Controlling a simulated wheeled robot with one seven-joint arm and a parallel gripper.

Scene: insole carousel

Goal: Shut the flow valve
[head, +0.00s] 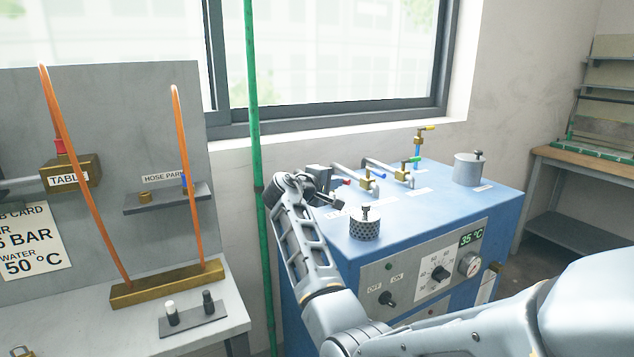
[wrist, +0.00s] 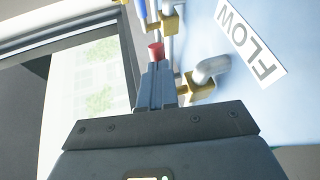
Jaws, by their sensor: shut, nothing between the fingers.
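The flow valve is a brass fitting (head: 366,184) on a grey pipe, with a red-tipped handle (head: 346,182), on top of the blue machine. In the wrist view the red tip (wrist: 156,51) stands just beyond my fingertips, and a FLOW label (wrist: 250,43) lies on the blue top to the right. My gripper (head: 328,196) is shut with nothing between its fingers, close to the left of the red tip. In the wrist view my closed fingers (wrist: 156,80) point at the red tip; whether they touch it I cannot tell.
A second pipe valve with a blue handle (head: 382,175) stands just right. A perforated canister (head: 365,224) sits in front and a grey cylinder (head: 468,169) at the right. A green vertical pipe (head: 256,150) runs left of my arm.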

